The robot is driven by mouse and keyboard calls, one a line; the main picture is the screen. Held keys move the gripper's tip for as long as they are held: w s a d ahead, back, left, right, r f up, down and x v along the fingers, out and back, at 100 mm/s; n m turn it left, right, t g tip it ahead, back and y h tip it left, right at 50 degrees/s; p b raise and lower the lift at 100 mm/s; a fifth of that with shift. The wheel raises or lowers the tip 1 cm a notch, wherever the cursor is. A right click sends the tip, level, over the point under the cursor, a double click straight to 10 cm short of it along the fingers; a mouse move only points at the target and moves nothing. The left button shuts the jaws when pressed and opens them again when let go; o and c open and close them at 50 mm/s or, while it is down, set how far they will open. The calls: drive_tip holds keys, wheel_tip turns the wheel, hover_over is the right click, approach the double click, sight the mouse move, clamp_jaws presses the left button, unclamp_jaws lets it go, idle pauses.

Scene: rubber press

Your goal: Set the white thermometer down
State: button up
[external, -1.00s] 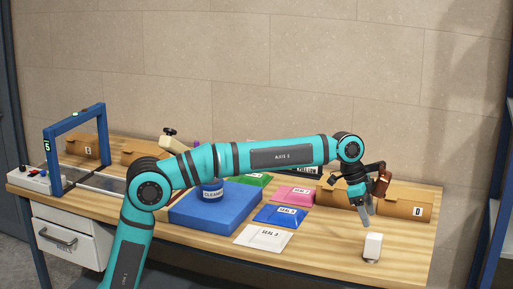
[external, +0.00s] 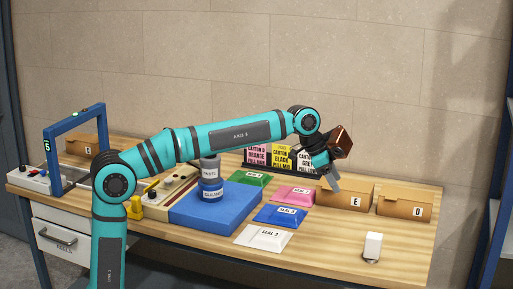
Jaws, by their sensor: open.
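The white thermometer (external: 373,244) stands upright on the wooden table near its right front edge. Its lower end looks dark. My gripper (external: 334,183) is open and empty, in the air up and to the left of the thermometer and well apart from it. The gap between its fingers is hard to make out at this angle.
Carton E (external: 345,196) and carton D (external: 405,203) stand behind the thermometer. White, blue, pink and green packets lie left of it. A blue block (external: 205,215) bears the cleaner and paste pots. Bare wood (external: 325,250) surrounds the thermometer.

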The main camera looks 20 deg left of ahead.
drive_tip(key=a+r+n+t, duration=0.2)
drive_tip(key=a+n+t, duration=0.2)
drive_tip(key=a, duration=1.3)
drive_tip(key=a+r+n+t, duration=0.3)
drive_tip(key=a+n+t, duration=0.1)
drive_tip(key=a, duration=1.4)
drive_tip(key=s+a+f+n+t+y, duration=0.2)
drive_tip(key=s+a+f+n+t, duration=0.1)
drive_tip(key=s+a, duration=0.5)
drive_tip(key=s+a+f+n+t+y, duration=0.3)
drive_tip(key=s+a, duration=0.5)
drive_tip(key=a, duration=0.5)
drive_tip(key=shift+s+f+n+t, duration=0.2)
drive_tip(key=shift+s+n+t, duration=0.05)
drive_tip(key=shift+n+t, duration=0.45)
